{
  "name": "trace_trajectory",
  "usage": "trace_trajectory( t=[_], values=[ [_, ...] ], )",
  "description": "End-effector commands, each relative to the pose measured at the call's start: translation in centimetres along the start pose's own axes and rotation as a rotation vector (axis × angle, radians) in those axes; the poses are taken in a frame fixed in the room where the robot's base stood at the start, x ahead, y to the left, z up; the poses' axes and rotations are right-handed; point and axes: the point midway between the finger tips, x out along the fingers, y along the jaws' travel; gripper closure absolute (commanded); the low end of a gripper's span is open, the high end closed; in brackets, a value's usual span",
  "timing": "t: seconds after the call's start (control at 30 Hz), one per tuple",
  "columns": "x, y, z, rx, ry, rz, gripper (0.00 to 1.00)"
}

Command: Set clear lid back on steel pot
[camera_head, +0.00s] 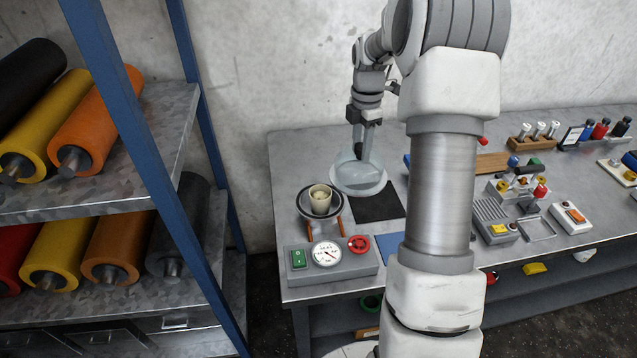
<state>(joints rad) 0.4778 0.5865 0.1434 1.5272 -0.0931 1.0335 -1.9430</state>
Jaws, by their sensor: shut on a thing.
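The clear lid (350,178) is a pale, see-through round dome with a wide rim at the back left of the bench. My gripper (363,145) reaches down to its top and is shut on it. The fingertips are small and partly blend with the lid. I cannot tell whether the rim touches the bench. The steel pot (308,206) is a round dark-rimmed vessel in front and to the left of the lid. It is uncovered, and a small cream cup (320,196) shows inside it.
A control box (366,262) with a gauge, green switch and red button stands before the pot. A dark mat (378,203) lies right of it. Racks, switches and tools crowd the bench's right side. A blue-framed shelf (135,110) with coloured rolls stands left. My arm hides the bench's middle.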

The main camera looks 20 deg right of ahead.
Motion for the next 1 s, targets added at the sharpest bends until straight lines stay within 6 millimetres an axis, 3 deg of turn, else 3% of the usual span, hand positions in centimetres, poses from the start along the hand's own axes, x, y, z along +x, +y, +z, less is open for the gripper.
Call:
trace_trajectory(
  t=[0.4,0.67,0.9,1.0],
  values=[
    [5.1,5.7,-6.8,-0.004,0.0,-0.001,1.0],
    [6.5,6.5,-7.8,0.0,0.001,-0.002,1.0],
    [9.7,6.5,-7.8,0.0,0.001,-0.002,1.0],
    [10.0,6.5,-7.7,0.0,0.0,0.001,1.0]
  ],
)
